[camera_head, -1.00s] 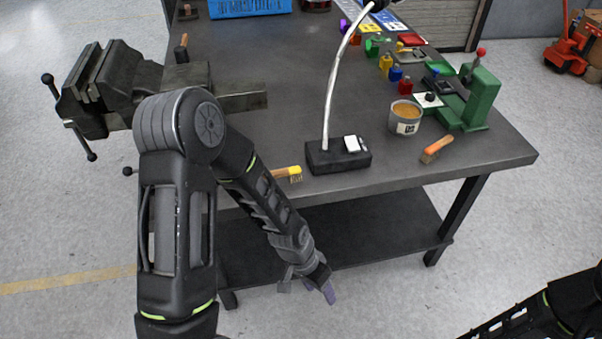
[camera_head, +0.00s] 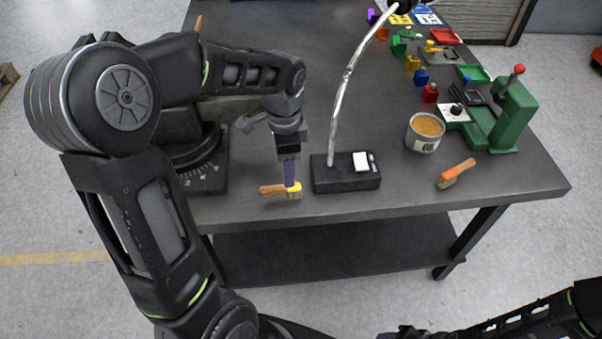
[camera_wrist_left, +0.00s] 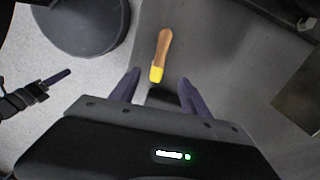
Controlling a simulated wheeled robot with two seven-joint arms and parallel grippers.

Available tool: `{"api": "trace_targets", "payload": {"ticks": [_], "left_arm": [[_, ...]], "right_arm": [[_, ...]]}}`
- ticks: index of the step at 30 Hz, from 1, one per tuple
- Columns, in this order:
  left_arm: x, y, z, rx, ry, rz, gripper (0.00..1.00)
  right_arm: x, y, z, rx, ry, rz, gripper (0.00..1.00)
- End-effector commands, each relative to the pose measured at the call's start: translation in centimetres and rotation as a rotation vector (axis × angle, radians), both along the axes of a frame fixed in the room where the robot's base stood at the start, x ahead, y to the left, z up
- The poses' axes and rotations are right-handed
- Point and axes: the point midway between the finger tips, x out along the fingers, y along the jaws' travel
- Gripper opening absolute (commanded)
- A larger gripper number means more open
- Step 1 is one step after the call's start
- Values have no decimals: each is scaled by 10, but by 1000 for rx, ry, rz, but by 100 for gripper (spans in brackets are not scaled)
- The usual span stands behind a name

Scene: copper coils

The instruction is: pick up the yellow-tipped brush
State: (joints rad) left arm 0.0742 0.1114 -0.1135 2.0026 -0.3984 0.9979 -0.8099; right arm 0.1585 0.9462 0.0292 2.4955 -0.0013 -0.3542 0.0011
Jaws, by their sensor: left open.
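The yellow-tipped brush (camera_head: 271,190) lies near the table's front edge, its wooden handle to the left and its yellow band to the right. In the left wrist view the brush (camera_wrist_left: 163,46) points its yellow end towards my gripper. My left gripper (camera_head: 290,182) points down over the yellow end in the head view. In the left wrist view its two purple fingers are apart, with the yellow end (camera_wrist_left: 157,74) near the gap between the tips; contact cannot be told. My right gripper shows at the left of the left wrist view (camera_wrist_left: 58,77); its opening is unclear.
A black lamp base (camera_head: 346,181) stands just right of the brush. An orange brush (camera_head: 455,174), a tin (camera_head: 424,133) and a green fixture (camera_head: 514,117) are further right.

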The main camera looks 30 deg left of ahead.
Motion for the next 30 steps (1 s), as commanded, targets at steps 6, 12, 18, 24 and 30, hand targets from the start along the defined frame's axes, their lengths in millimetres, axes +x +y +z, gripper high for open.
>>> {"api": "trace_targets", "payload": {"ticks": [6, 12, 18, 24, 30], "left_arm": [[0, 0, 0, -1, 1, 0, 55], [0, -1, -13, -1, 4, 0, 55], [0, -1, -27, -1, 1, -1, 55], [0, -1, -27, -1, 1, 0, 55], [0, -2, -39, -2, 4, 0, 55]], "right_arm": [[0, 0, 0, 0, 0, 0, 50], [0, 0, 1, 0, 0, 0, 50], [0, 0, 2, 0, 0, 0, 50], [0, 0, 1, 0, 0, 0, 50], [0, 0, 6, 0, 0, 0, 50]]}}
